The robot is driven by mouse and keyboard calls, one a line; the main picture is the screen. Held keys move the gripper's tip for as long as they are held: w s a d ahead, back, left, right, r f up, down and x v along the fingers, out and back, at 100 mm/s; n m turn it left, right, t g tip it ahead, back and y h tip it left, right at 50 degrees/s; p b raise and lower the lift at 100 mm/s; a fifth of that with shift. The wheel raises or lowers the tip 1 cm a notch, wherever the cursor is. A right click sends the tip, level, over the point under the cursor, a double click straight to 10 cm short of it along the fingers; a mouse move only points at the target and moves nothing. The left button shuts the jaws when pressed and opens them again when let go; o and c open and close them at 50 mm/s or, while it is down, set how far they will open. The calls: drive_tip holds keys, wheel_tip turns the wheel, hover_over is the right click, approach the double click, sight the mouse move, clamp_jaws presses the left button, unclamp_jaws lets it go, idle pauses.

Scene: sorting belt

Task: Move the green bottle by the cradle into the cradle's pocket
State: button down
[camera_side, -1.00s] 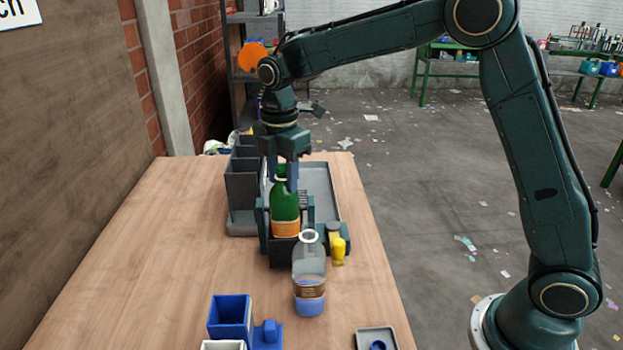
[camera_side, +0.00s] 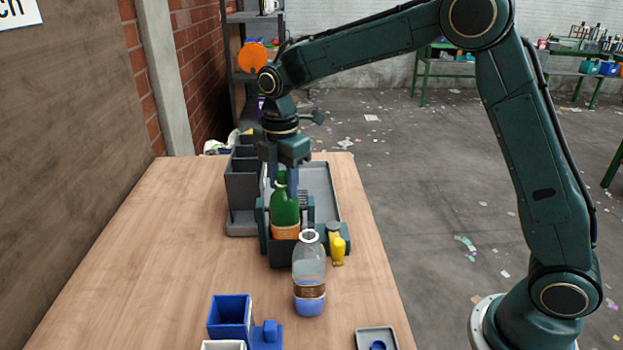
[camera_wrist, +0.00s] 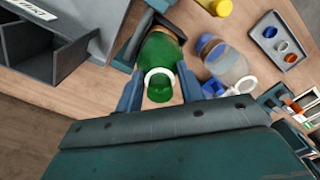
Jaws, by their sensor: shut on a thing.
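The green bottle (camera_side: 285,208) stands upright in the side view, with an orange label low on its body. Its lower end is hidden behind the front wall of the dark cradle (camera_side: 283,255), so it appears to be inside the pocket. My gripper (camera_side: 284,180) is above it, fingers pointing down, shut on the bottle's neck. In the wrist view the blue fingers of my gripper (camera_wrist: 166,92) flank the neck and white ring of the green bottle (camera_wrist: 160,55). Whether the bottle's base touches the pocket floor cannot be seen.
A clear bottle with blue liquid (camera_side: 309,280) stands just in front of the cradle. A dark divided bin (camera_side: 241,185) and a grey tray (camera_side: 321,185) are behind. Blue holder (camera_side: 230,315) stands at front.

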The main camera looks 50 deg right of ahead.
drive_tip(key=c, duration=0.8)
unclamp_jaws()
wheel_tip(320, 180, up, 14)
drive_tip(key=shift+f, duration=0.1)
